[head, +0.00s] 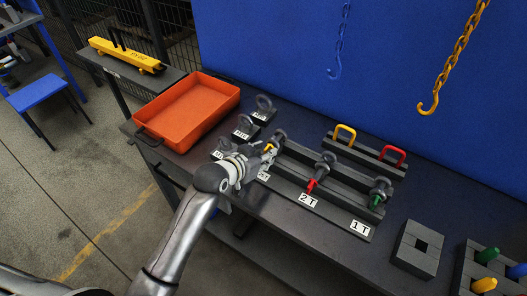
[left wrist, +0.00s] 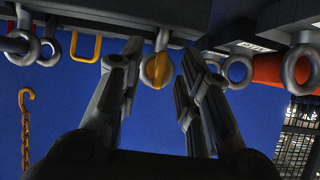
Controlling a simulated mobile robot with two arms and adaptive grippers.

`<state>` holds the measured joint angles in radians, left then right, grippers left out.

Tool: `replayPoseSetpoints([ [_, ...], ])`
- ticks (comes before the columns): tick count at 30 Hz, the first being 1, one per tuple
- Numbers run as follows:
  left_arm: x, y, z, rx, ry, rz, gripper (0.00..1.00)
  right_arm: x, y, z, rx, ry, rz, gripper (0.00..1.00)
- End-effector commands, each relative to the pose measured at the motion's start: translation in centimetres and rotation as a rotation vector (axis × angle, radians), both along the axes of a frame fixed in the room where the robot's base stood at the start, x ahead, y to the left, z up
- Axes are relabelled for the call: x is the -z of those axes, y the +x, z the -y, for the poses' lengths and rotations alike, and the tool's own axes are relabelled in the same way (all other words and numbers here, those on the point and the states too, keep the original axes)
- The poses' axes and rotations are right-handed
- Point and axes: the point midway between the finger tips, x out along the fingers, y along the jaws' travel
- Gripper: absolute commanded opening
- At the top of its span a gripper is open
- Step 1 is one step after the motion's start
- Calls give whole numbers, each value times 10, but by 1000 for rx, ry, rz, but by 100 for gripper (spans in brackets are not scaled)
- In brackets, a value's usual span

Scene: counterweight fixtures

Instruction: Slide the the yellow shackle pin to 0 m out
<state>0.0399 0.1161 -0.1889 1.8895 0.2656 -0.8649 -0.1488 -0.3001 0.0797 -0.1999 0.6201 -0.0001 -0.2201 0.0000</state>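The yellow shackle pin (head: 268,148) sits at a grey shackle (head: 280,137) on the left end of the dark fixture rack. In the left wrist view, which looks upside down, the yellow pin (left wrist: 157,72) shows end-on in the grey shackle. My left gripper (head: 261,155) is right at the pin in the head view and hides part of it. In the left wrist view my left gripper (left wrist: 157,70) has its fingers apart, one on each side of the pin, with gaps visible. How far the pin sticks out is unclear. My right gripper is not in view.
A red-pin shackle (head: 325,163) and a green-pin shackle (head: 381,187) stand to the right. Yellow (head: 345,133) and red (head: 393,154) loops are behind. An orange tray (head: 190,108) is at the left. A yellow hook (head: 430,103) hangs at the right.

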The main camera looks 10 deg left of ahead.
Motion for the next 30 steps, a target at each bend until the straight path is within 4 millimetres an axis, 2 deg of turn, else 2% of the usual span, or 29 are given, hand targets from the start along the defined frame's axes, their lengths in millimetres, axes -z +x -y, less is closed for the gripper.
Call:
replayPoseSetpoints([
  [1, -8, -5, -2, 1, 1, -2, 32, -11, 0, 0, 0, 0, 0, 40],
  [15, -31, -43, -16, 1, 3, -2, 32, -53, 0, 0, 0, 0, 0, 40],
  [21, -33, -51, -18, 1, 1, 0, 32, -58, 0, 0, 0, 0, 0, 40],
  [30, -32, -50, -18, 1, 1, 0, 32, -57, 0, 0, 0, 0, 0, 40],
])
